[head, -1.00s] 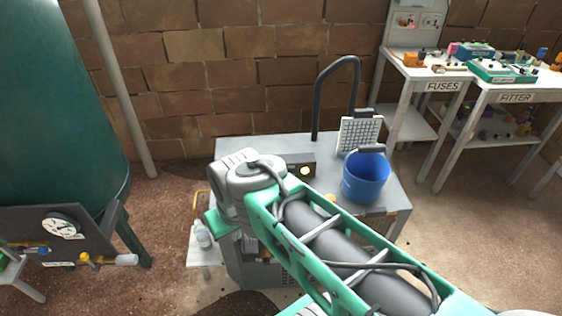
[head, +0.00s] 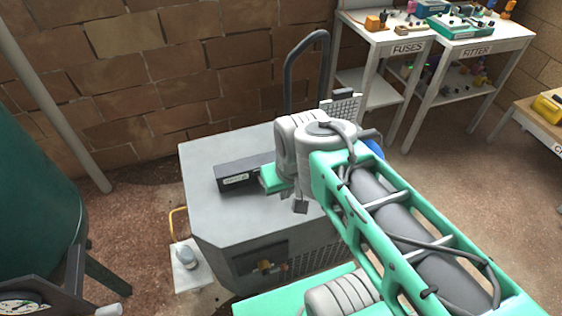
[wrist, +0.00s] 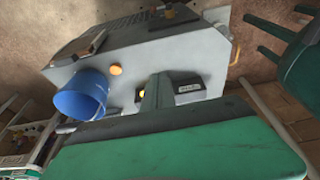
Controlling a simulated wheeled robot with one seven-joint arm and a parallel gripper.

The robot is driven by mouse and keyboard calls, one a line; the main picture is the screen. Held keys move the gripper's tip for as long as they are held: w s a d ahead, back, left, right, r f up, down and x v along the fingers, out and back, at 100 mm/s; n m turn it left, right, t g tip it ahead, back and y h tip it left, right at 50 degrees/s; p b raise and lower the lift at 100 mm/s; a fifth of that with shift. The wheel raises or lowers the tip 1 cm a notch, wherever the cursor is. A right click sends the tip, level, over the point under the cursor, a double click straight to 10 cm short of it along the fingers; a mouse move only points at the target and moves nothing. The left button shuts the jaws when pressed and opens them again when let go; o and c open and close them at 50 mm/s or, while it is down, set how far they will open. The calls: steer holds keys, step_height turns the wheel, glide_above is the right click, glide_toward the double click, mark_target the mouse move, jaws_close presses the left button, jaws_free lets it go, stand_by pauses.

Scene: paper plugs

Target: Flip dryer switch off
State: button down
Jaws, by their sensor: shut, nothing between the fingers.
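The grey cabinet (head: 225,215), which I take for the dryer, stands by the brick wall. A black box (head: 240,178) with a pale label lies on its top; the box also shows in the wrist view (wrist: 188,88). A small yellow spot (wrist: 142,93) shows beside the box, partly hidden by my gripper. I cannot tell for certain which part is the switch. My gripper (wrist: 159,80) is shut and empty, its tip close beside the box's yellow-spot end. I cannot tell whether it touches. In the head view my wrist hides that end of the box.
A blue bucket (wrist: 82,95) and an orange knob (wrist: 116,69) are on the cabinet top. A black hose (head: 290,75) rises behind. A front panel (head: 262,262) has orange knobs. The cabinet's left top is clear.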

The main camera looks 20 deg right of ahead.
steer(key=w+f+g+b, duration=0.2)
steer(key=w+f, duration=0.1)
steer(key=w, duration=1.7)
steer(key=shift+w+f+b, duration=0.15)
steer(key=shift+f+b, duration=0.15)
steer(key=shift+d, duration=0.1)
steer(key=f, duration=0.6)
steer(key=w+f, duration=0.1)
steer(key=f, duration=0.3)
steer(key=shift+s+f+p, duration=0.15)
steer(key=shift+s+f, duration=0.1)
steer(key=shift+f, duration=0.35)
steer(key=shift+s+f+p, duration=0.15)
steer(key=shift+s+f, duration=0.1)
steer(key=shift+f, duration=0.35)
steer(key=shift+s+f+p, duration=0.15)
steer(key=shift+s+f, duration=0.1)
steer(key=shift+f, duration=0.35)
